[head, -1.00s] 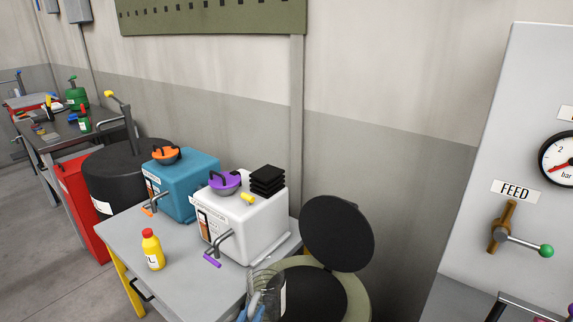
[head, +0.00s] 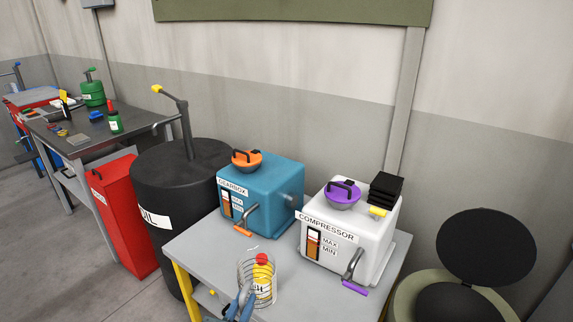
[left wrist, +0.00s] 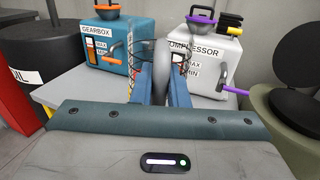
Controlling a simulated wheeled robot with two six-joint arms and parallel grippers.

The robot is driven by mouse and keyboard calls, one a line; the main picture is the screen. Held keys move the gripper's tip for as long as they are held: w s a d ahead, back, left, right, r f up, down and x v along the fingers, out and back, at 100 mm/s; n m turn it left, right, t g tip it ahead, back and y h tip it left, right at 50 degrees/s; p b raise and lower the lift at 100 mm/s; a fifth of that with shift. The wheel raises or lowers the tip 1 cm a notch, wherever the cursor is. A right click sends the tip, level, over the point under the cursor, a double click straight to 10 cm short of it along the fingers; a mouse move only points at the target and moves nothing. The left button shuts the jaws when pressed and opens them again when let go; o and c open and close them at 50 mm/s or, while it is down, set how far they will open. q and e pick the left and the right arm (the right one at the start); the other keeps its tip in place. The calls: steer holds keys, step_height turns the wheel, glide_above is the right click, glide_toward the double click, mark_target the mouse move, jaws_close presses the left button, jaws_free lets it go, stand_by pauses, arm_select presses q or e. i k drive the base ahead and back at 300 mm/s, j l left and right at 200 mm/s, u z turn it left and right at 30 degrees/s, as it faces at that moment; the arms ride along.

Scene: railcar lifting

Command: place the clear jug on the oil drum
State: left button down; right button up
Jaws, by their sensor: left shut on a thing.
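The clear jug (head: 246,273) shows as a see-through vessel with thin dark outlines, low in the head view. My left gripper (head: 239,304) is shut on it, at its grey handle (left wrist: 161,68), which shows in the left wrist view between the blue fingers. The jug looks upright and hides part of the grey table; its height above the table is hard to tell. The oil drum (head: 160,240) is large and black, left of the table, with a pump on its top. It also shows at the left of the wrist view (left wrist: 35,48). My right gripper is out of view.
A blue gearbox (head: 262,196) and a white compressor (head: 345,240) stand on the grey table (head: 200,247). A yellow bottle with a red cap (head: 262,260) shows through the jug. The drum's pump post (head: 186,130) rises high. A red cabinet (head: 125,220) stands left of it.

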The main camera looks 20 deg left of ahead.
mark_target(159, 174)
steer(key=i+j, duration=0.1)
steer(key=j, duration=0.4)
steer(key=i+j, duration=0.15)
steer(key=j, duration=0.3)
steer(key=i+j, duration=0.1)
steer(key=j, duration=0.4)
steer(key=i+j, duration=0.1)
steer(key=j, duration=0.4)
steer(key=i+j, duration=0.1)
steer(key=j, duration=0.35)
steer(key=i+j, duration=0.2)
steer(key=j, duration=0.15)
steer(key=i+j, duration=0.45)
steer(key=j, duration=0.25)
steer(key=i+j, duration=0.2)
steer(key=i, duration=0.15)
